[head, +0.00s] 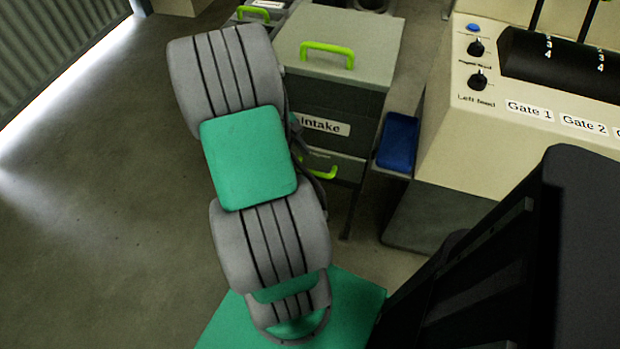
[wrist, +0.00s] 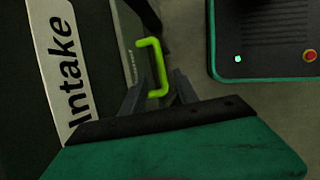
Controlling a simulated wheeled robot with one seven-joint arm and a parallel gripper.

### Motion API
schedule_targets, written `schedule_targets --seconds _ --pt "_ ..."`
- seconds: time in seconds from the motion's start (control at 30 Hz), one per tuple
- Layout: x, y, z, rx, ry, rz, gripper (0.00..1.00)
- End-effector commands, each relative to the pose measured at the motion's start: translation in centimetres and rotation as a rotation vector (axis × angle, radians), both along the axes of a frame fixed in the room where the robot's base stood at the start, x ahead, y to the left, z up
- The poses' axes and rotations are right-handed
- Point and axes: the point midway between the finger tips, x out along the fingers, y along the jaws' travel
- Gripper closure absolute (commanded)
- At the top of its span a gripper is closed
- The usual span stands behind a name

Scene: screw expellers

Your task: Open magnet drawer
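The Intake cabinet (head: 345,100) stands behind my arm in the head view. Its lower drawer has a bright green bar handle (head: 320,165), partly covered by my arm. In the wrist view the same green handle (wrist: 161,62) stands out from a dark drawer front (wrist: 128,45), whose small label is too small to read. My gripper (wrist: 159,88) is open, with its two fingers spread either side of the handle's near end. I cannot tell whether a finger touches it. The gripper is hidden behind my arm in the head view. The drawer appears shut.
A green-handled lid (head: 375,55) tops the cabinet. A blue tray (head: 398,142) sits to its right, beside the beige control console (head: 490,130) with knobs and gate levers. Open concrete floor (head: 110,200) lies to the left.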

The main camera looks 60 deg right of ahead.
Motion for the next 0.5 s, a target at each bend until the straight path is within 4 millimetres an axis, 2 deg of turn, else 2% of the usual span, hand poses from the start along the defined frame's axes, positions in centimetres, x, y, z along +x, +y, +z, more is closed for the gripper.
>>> schedule_targets --seconds 0.3,0.5 --pt "-1.9 -1.1 -5.1 0.003 -0.001 0.002 0.64" --pt "-2.3 -1.5 -6.2 0.000 -0.004 0.003 0.64"
